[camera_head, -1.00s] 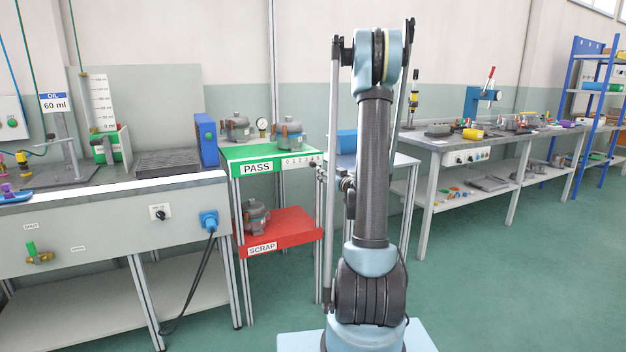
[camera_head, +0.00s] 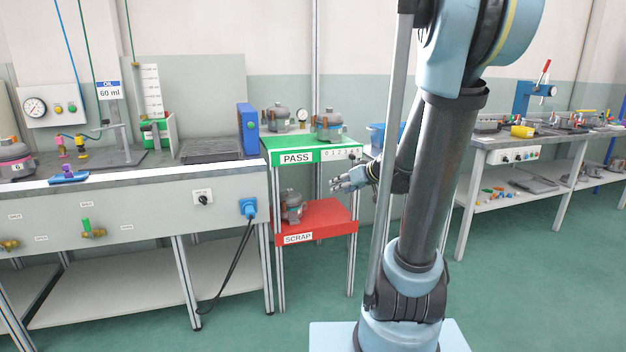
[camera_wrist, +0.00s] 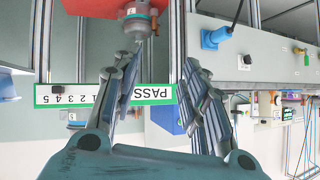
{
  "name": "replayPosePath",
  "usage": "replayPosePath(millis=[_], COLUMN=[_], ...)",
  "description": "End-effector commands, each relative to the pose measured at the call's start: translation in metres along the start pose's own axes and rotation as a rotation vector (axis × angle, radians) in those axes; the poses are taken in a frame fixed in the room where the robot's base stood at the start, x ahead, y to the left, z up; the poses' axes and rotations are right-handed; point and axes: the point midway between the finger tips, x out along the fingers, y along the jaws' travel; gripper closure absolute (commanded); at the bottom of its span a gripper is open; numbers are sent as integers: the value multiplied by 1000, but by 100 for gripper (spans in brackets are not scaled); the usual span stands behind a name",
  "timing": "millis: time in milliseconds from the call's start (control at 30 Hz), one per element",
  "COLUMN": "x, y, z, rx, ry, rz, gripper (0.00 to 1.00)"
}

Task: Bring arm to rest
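My arm stands at the right of centre in the head view. My gripper (camera_head: 348,180) points left from behind the upright arm link, in front of the green-and-red stand. In the wrist view my gripper (camera_wrist: 164,60) shows its two fingers apart with nothing between them. That view is upside down and looks toward the stand, with the green PASS edge (camera_wrist: 105,94) beyond the fingers. The gripper appears apart from the stand. Part of my forearm is hidden behind the upright link.
The green PASS shelf (camera_head: 297,157) holds compressors above the red SCRAP shelf (camera_head: 318,232), where another compressor (camera_head: 292,207) sits. A grey bench (camera_head: 130,215) stands left, with a cable on its blue plug (camera_head: 249,207). Another bench (camera_head: 480,157) is at right. Green floor is open at right.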

Motion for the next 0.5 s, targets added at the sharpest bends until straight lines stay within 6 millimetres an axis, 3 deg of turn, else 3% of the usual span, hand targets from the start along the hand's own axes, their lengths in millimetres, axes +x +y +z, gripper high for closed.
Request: replayPosePath(millis=[200, 500], x=[-29, -76], y=[-27, -47], z=[49, 122], rx=[56, 145], ry=[-168, -392], rz=[23, 118], gripper=[60, 60])
